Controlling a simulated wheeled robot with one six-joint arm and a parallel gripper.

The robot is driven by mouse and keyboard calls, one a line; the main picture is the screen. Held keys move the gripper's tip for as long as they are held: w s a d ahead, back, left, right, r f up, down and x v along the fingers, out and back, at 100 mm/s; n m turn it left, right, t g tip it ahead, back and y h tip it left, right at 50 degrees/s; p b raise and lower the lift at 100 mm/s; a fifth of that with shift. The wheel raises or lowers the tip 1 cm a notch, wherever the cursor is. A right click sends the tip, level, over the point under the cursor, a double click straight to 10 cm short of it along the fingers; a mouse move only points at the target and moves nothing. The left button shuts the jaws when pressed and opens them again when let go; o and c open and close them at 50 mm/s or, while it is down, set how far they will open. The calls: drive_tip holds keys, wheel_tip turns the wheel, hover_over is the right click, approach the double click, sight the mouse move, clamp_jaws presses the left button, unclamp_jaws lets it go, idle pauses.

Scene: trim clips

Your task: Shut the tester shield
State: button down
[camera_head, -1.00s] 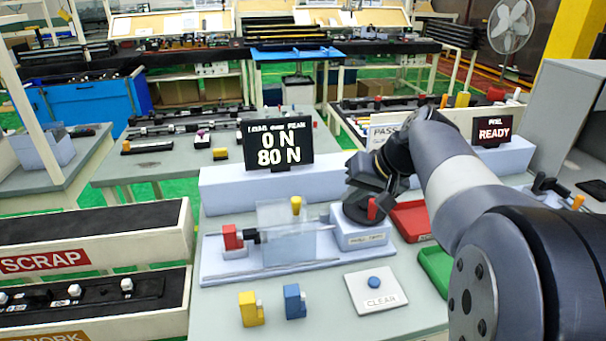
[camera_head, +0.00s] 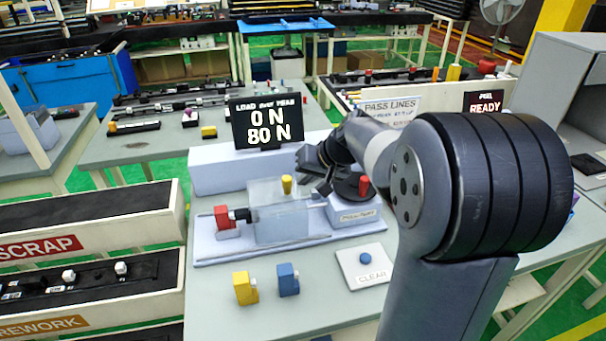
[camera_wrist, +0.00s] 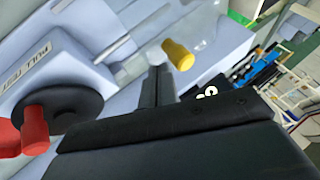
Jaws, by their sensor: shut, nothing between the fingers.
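The pull tester stands on the bench with a clear, boxy shield (camera_head: 265,222) over the left-middle of its pale base. A yellow knob (camera_head: 287,185) shows at the shield's top edge; it also shows in the wrist view (camera_wrist: 178,54), just past my fingertips. My gripper (camera_head: 322,186) is shut and empty, right of the yellow knob, above and between the shield and the black disc (camera_head: 346,186). Its fingers (camera_wrist: 157,82) point toward the knob in the wrist view, seemingly apart from it. I cannot tell the exact gap. A red handle (camera_head: 364,185) stands on the disc.
A red clamp block (camera_head: 224,220) is at the base's left end. Yellow (camera_head: 245,288) and blue (camera_head: 288,280) blocks and the CLEAR button pad (camera_head: 364,266) lie in front. A display (camera_head: 267,121) behind reads 0 N, 80 N. SCRAP and REWORK bins stand left.

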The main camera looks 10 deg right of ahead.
drive_tip(key=shift+w+a, duration=0.1)
drive_tip(key=shift+a, duration=0.25)
drive_tip(key=shift+a, duration=0.1)
drive_tip(key=a+p, duration=0.1)
drive_tip(key=a, duration=1.2)
drive_tip(key=shift+a, duration=0.2)
